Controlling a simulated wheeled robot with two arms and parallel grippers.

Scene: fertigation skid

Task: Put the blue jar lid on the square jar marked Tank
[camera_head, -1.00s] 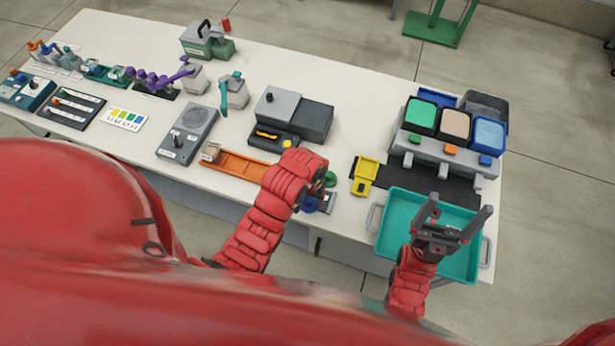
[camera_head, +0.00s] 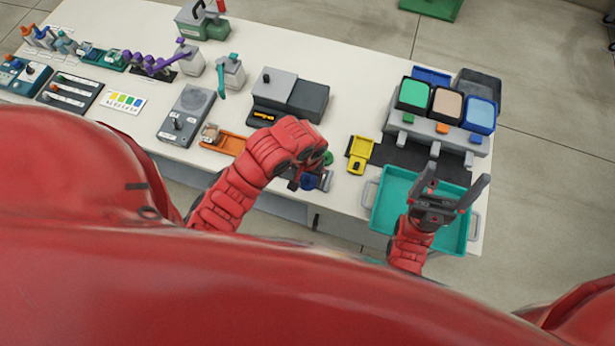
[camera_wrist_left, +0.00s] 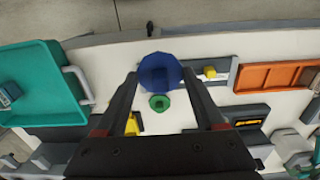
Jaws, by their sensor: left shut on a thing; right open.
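The blue jar lid (camera_wrist_left: 160,73) is between the fingertips of my left gripper (camera_wrist_left: 161,85) in the left wrist view. My right gripper (camera_head: 444,192) is open and empty above the teal tray.
A green round lid (camera_wrist_left: 159,102) lies beside the blue one. The yellow holder (camera_head: 359,153) and teal tray (camera_head: 383,204) are to the right. A grey box (camera_head: 300,98) stands behind. Between the grey box and yellow holder the white table is clear.

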